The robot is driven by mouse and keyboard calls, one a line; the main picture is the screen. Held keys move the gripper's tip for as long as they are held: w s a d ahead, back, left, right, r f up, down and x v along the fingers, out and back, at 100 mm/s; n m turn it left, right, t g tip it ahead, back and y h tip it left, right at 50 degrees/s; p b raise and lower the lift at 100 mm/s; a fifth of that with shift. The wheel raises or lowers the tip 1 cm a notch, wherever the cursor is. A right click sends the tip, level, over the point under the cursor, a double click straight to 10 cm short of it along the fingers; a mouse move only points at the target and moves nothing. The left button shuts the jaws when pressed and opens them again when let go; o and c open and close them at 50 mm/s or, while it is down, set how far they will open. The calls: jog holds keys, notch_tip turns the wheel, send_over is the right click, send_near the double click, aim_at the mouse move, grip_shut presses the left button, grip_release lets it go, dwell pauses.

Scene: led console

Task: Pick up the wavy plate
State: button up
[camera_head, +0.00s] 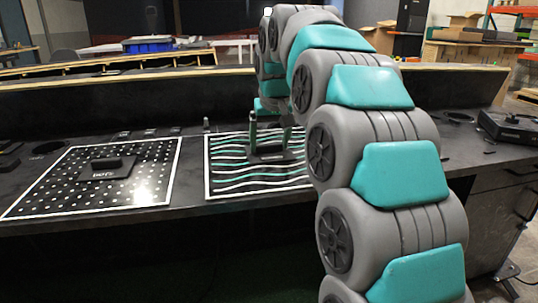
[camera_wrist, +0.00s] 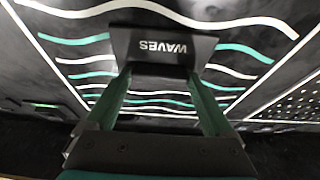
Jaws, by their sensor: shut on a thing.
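The wavy plate (camera_head: 228,176) is a black square with white and green wavy lines and a white border. It lies on the dark console, and I cannot tell whether it is raised at all. Its black handle block, marked WAVES (camera_wrist: 162,47), stands at its middle. My gripper (camera_head: 270,146) reaches down from above, with its two green fingers shut on the handle. In the wrist view my gripper (camera_wrist: 160,78) has a finger at each side of the handle. My arm hides the plate's right part in the head view.
A dotted plate (camera_head: 62,183) with its own black handle (camera_head: 107,167) lies to the left on the console (camera_head: 190,207). A raised ledge (camera_head: 120,98) runs behind both plates. A black device (camera_head: 510,127) sits at the far right.

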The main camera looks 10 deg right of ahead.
aim_at(269, 145)
grip_shut()
jog(key=shift+r, duration=0.15)
jog(key=shift+r, duration=1.7)
jog(key=s, duration=0.5)
jog(key=s+a+r, duration=0.1)
jog(key=s, duration=0.4)
jog(key=s+a+b, duration=0.1)
jog(key=s, duration=0.4)
jog(key=shift+s+r, duration=0.2)
jog(key=shift+r, duration=0.05)
jog(key=shift+s, duration=0.2)
